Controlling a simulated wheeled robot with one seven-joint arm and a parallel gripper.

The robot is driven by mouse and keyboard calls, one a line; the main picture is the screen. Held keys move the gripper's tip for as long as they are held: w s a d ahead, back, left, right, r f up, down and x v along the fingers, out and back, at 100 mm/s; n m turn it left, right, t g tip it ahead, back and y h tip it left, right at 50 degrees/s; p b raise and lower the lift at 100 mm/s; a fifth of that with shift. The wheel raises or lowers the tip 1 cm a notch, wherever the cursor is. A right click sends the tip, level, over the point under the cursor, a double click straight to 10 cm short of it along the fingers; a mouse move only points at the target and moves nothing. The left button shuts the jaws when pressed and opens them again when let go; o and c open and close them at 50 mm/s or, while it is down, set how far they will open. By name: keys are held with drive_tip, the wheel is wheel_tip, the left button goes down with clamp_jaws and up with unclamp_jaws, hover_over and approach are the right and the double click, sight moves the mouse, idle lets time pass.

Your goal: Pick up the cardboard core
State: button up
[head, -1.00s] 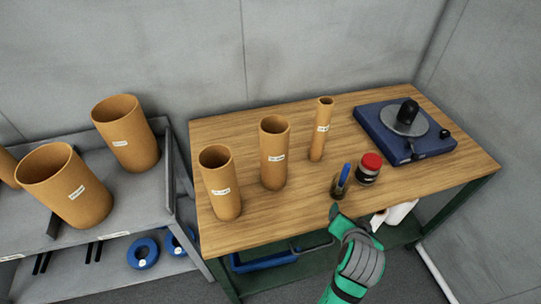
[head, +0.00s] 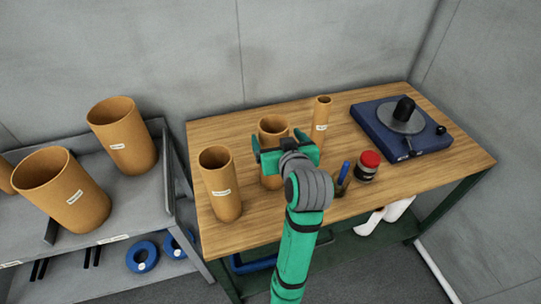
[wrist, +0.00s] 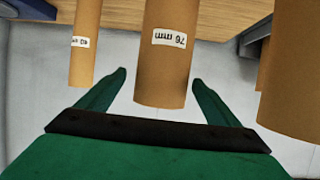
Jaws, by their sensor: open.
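Three tan cardboard cores stand upright on the wooden table. The middle core (head: 272,126) is partly hidden by my gripper in the head view; in the wrist view this core (wrist: 166,70) is labelled 76 mm. My gripper (head: 282,150) is open at the middle core, with one green finger on each side of it. In the wrist view my gripper (wrist: 158,77) shows gaps between both fingers and the core. A wider core (head: 220,185) stands left of it and a thin core (head: 320,120) right of it in the head view.
The wooden table (head: 440,180) also holds a blue turntable-like device (head: 385,135), a red-lidded jar (head: 368,165) and a small blue-handled item (head: 343,178). A grey shelf (head: 140,205) on the left bears large cores (head: 125,138). Below are blue rings (head: 142,256).

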sight(270, 127)
drive_tip(key=shift+w+a+f, duration=0.1)
drive_tip(key=shift+w+f, duration=0.15)
drive_tip(key=shift+w, duration=0.4)
drive_tip(key=shift+a+r+x, duration=0.1)
drive_tip(key=shift+r+x, duration=0.05)
drive_tip(key=shift+x, duration=0.75)
drive_tip(key=shift+a+r+x, duration=0.1)
drive_tip(key=shift+x, duration=0.75)
drive_tip(key=shift+a+r+x, duration=0.1)
drive_tip(key=shift+r+x, duration=0.05)
drive_tip(key=shift+x, duration=0.75)
drive_tip(key=shift+w, duration=0.1)
drive_tip(key=c, duration=1.7)
drive_tip(key=shift+r, duration=0.1)
